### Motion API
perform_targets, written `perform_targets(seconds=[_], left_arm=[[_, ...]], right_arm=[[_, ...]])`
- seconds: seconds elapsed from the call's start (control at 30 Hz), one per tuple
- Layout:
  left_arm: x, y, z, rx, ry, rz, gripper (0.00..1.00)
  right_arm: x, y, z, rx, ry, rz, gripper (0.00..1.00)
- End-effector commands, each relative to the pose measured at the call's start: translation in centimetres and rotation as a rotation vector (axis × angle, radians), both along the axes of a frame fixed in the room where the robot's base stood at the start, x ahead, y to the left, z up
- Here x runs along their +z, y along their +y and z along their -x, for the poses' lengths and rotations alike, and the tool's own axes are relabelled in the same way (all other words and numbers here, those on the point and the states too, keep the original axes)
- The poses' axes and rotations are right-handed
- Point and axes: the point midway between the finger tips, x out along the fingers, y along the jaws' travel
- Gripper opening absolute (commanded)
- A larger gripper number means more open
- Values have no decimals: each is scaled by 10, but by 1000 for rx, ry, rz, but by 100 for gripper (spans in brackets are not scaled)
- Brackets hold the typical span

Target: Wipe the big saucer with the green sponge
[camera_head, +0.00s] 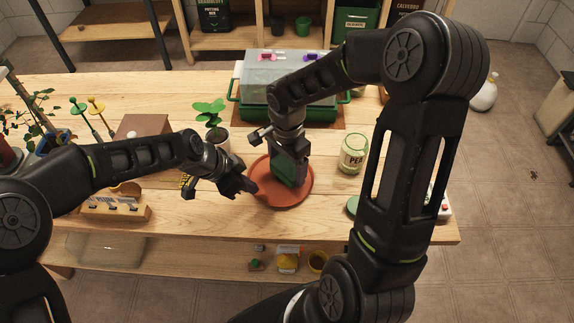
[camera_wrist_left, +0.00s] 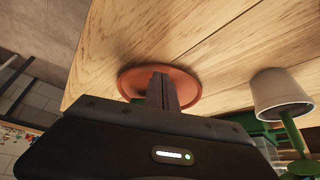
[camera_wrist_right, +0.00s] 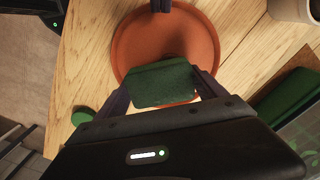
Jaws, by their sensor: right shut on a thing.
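The big saucer (camera_head: 303,187) is a round terracotta dish on the wooden table. It also shows in the left wrist view (camera_wrist_left: 190,86) and the right wrist view (camera_wrist_right: 150,45). My right gripper (camera_head: 287,168) points down over the saucer and is shut on the green sponge (camera_wrist_right: 163,83). The sponge is over the saucer's near part in the right wrist view; I cannot tell whether it touches the surface. My left gripper (camera_head: 248,186) is at the saucer's left rim, its fingers close together and holding nothing visible.
A potted seedling (camera_head: 211,112) stands behind my left gripper. A clear-lidded green propagator (camera_head: 240,101) is behind the saucer. A labelled jar (camera_head: 353,153) stands to the right. A wooden label holder (camera_head: 115,208) is at the left. Bare table lies in front of the saucer.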

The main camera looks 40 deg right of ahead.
Motion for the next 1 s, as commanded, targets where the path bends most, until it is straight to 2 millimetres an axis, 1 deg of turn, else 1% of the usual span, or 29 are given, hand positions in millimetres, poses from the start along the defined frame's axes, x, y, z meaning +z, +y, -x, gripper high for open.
perform_targets(seconds=[0.67,1.0], left_arm=[[-10,0,0,0,1,0,0],[-10,0,0,0,1,-1,0]], right_arm=[[0,0,0,0,0,0,48],[0,0,0,0,0,0,48]])
